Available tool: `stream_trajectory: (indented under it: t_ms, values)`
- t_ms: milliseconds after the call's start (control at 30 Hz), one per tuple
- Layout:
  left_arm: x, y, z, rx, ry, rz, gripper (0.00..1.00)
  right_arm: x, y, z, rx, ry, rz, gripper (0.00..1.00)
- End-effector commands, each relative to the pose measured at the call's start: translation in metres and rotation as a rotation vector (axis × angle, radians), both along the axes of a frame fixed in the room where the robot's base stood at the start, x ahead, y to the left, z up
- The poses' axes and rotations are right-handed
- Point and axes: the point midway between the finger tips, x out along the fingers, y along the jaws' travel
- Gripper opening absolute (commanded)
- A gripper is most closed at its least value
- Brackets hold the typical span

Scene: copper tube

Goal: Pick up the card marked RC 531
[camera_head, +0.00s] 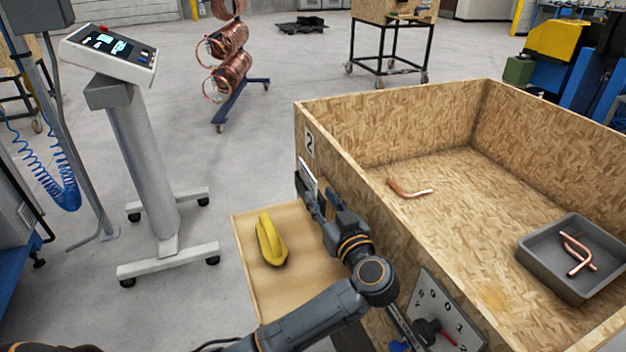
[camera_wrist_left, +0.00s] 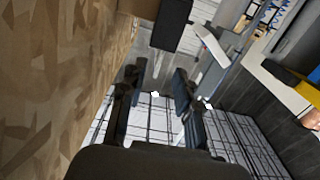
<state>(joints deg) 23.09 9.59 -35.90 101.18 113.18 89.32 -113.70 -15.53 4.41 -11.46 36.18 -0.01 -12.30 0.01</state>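A white card (camera_head: 308,172) stands in a dark holder on the left outer wall of the wooden crate (camera_head: 400,115), below a plate with the number 2. Its print is too small to read. My left gripper (camera_head: 313,198) is right at this holder, close along the crate wall. In the left wrist view the gripper's two fingers (camera_wrist_left: 158,85) are apart with a clear gap. A white sheet with black ruled lines (camera_wrist_left: 245,145) shows behind and below the fingers; I cannot read RC 531 on it. My right gripper is in neither view.
A wooden shelf (camera_head: 297,284) with a yellow object (camera_head: 270,240) lies beside the crate. Inside the crate are a copper tube (camera_head: 408,190) and a grey tray (camera_head: 543,268) with copper pieces. A display stand (camera_head: 150,165) is at left; the floor between is clear.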

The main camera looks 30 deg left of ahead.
Motion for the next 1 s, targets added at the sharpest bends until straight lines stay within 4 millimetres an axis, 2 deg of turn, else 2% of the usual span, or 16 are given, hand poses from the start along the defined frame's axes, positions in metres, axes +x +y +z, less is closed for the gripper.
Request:
stream_trajectory:
  t_ms: [100, 200, 267, 367, 533, 633, 767, 1000]
  values:
    - [0.015, 0.017, 0.001, 0.004, -0.003, 0.002, 0.32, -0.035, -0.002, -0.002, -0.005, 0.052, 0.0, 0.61]
    - [0.024, 0.027, 0.001, 0.004, -0.003, 0.001, 0.32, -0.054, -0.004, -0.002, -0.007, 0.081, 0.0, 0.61]
    - [0.027, 0.03, 0.0, 0.002, -0.003, 0.0, 0.32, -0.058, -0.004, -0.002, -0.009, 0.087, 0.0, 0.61]
    - [0.031, 0.034, 0.0, 0.002, -0.003, 0.0, 0.32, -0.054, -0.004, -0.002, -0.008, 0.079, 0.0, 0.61]
    - [0.048, 0.05, -0.002, 0.005, -0.003, 0.002, 0.32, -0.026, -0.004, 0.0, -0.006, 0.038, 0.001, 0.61]
    - [0.058, 0.061, -0.003, 0.004, -0.003, 0.001, 0.32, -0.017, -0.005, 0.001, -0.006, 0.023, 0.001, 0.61]
    - [0.066, 0.068, -0.004, 0.002, -0.003, -0.002, 0.32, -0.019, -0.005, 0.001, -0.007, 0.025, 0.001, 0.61]
    - [0.067, 0.069, -0.004, 0.0, -0.003, -0.003, 0.32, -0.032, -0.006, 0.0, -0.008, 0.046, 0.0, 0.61]
